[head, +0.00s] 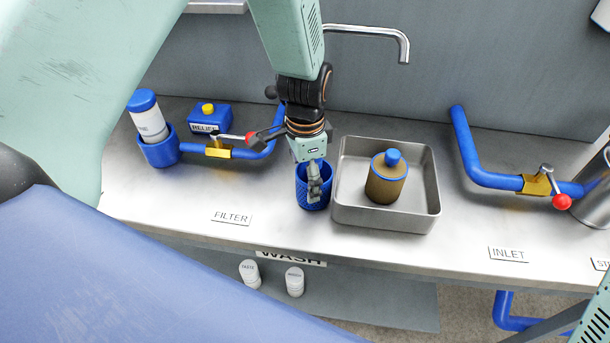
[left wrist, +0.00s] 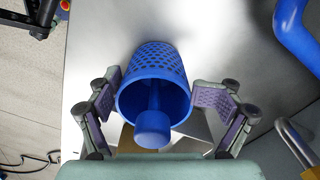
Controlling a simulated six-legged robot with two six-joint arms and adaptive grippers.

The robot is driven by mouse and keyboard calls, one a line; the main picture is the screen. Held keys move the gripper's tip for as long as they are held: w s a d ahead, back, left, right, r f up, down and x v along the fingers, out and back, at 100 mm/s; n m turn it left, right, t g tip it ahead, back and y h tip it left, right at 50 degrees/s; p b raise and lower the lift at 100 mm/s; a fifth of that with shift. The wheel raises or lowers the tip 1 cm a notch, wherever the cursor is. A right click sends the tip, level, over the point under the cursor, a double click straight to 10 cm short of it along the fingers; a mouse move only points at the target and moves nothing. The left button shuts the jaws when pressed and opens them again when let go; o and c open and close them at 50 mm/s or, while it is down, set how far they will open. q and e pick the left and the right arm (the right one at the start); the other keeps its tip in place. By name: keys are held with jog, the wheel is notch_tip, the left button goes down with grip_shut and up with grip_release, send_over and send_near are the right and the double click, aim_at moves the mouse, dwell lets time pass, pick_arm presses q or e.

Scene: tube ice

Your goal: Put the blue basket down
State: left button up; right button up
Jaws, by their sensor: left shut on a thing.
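The blue basket (head: 313,196) is a mesh-walled cup at the middle of the counter, just left of the steel tray. In the left wrist view the basket (left wrist: 156,69) shows its open mouth, with a blue post and round knob inside. My left gripper (head: 316,184) reaches down onto it from above. My right gripper is not in view.
The steel tray (head: 432,210) holds a brown filter (head: 383,188) with a blue knob. A blue pipe with a yellow valve (head: 218,151) and a blue holder with a bottle (head: 148,119) stand left. The inlet pipe (head: 478,178) is right. The counter near the FILTER label (head: 231,217) is clear.

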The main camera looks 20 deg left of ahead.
pick_arm(q)
jog(key=o, duration=1.2)
jog(key=shift+s+a, duration=0.15)
jog(key=shift+w, duration=0.2)
jog(key=shift+s, duration=0.15)
